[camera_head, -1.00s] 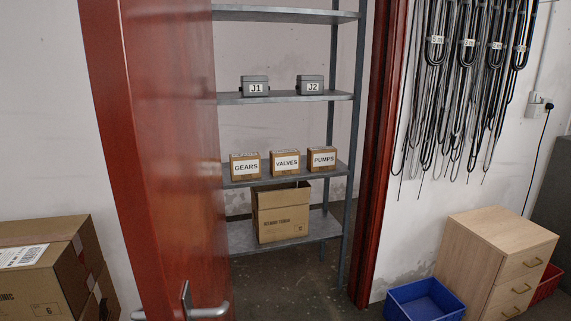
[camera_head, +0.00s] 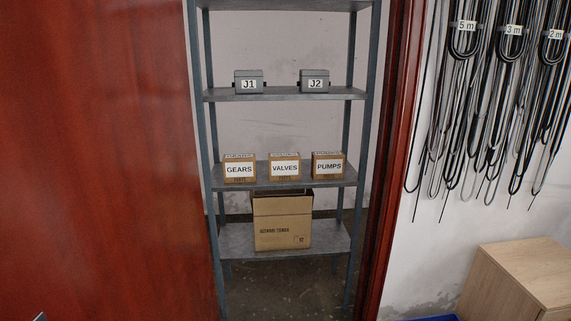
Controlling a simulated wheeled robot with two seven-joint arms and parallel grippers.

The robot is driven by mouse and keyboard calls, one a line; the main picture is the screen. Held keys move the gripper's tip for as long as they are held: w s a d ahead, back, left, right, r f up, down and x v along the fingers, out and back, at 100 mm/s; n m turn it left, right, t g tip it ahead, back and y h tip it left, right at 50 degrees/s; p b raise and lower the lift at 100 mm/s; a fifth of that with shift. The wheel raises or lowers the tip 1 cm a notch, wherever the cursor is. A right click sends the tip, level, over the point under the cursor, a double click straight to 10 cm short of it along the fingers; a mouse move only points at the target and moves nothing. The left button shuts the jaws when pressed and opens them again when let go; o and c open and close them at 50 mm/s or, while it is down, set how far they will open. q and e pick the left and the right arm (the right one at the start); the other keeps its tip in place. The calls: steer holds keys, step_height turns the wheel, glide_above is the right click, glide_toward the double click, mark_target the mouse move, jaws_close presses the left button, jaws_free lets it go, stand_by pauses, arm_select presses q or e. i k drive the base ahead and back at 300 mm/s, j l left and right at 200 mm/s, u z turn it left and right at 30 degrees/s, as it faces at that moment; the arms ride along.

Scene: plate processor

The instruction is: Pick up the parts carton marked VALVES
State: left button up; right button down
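The parts carton marked VALVES (camera_head: 285,168) is a small brown box with a white label. It stands on a grey metal shelf (camera_head: 204,120) behind a doorway, between the GEARS carton (camera_head: 239,169) on its left and the PUMPS carton (camera_head: 328,167) on its right. Narrow gaps separate the cartons.
A red door (camera_head: 100,150) stands open at the left, and a red frame (camera_head: 396,150) bounds the doorway at the right. Grey boxes J1 (camera_head: 249,83) and J2 (camera_head: 314,82) sit one shelf up. A larger open carton (camera_head: 282,222) sits below. A wooden cabinet (camera_head: 520,280) stands outside, right.

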mark_target(283, 167)
steer(key=i+l+u, duration=0.5)
steer(key=i+l, duration=0.65)
steer(key=i, duration=0.1)
